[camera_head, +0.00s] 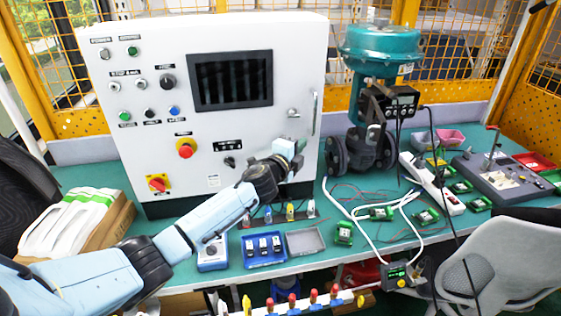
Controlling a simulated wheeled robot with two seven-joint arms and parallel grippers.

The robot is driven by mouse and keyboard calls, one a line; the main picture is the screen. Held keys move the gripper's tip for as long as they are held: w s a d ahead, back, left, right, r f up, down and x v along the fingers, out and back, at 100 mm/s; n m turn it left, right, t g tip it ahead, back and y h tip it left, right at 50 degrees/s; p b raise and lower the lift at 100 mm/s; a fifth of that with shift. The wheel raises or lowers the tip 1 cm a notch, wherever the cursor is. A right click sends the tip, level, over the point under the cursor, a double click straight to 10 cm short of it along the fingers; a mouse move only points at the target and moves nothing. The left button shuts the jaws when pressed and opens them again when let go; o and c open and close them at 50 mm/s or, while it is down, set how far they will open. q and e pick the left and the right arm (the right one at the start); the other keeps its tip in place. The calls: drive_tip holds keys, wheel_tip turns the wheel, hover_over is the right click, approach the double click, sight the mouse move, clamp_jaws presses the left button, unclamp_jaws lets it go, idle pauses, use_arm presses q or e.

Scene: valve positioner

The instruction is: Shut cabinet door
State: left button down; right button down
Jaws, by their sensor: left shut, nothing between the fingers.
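The white control cabinet (100,75) stands on the green bench. Its front door (245,128) carries a dark screen, several buttons and knobs, and a small lock near the right edge. A thin vertical handle (314,112) shows at the door's right edge. The door looks flush or nearly so; I cannot tell whether a small gap remains. My left gripper (292,150) is shut and empty, in front of the door's lower right part. I cannot tell whether its fingertips touch the door. My right gripper is not in view.
A teal valve actuator (380,45) stands right of the cabinet. Blue and grey trays (305,241), small green modules and loose cables cover the bench front. A cardboard box with white items (75,225) sits at left. A grey chair (490,260) stands at lower right.

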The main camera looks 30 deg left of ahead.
use_arm(q)
drive_tip(key=s, duration=0.7)
drive_tip(key=shift+s+a+f, duration=0.2)
drive_tip(key=shift+s+f, duration=0.15)
drive_tip(key=s+d+f+n+g+y, duration=0.15)
drive_tip(key=s+f+n+g, duration=0.35)
drive_tip(key=s, duration=0.5)
drive_tip(key=s+d+f+n+g+y, duration=0.1)
drive_tip(key=s+d+f+n+g, duration=0.15)
drive_tip(key=s+f+n, duration=0.55)
drive_tip(key=s+d+f+n+g+h, duration=0.15)
drive_tip(key=s+g, duration=0.25)
drive_tip(key=s, duration=0.6)
drive_tip(key=s+d+n+g, duration=0.1)
drive_tip(key=s+n+g, duration=0.15)
drive_tip(key=s, duration=0.85)
wheel_tip(320, 180, down, 28)
drive_tip(key=r+g+b, duration=0.1)
drive_tip(key=g+b, duration=0.1)
drive_tip(key=s+a+f+g+b, duration=0.1)
drive_tip(key=s+a+f+b, duration=0.1)
drive_tip(key=s+f, duration=1.5)
drive_tip(key=shift+s+a+f+m, duration=0.15)
drive_tip(key=shift+a+f+m, duration=0.25)
drive_tip(key=shift+f, duration=0.1)
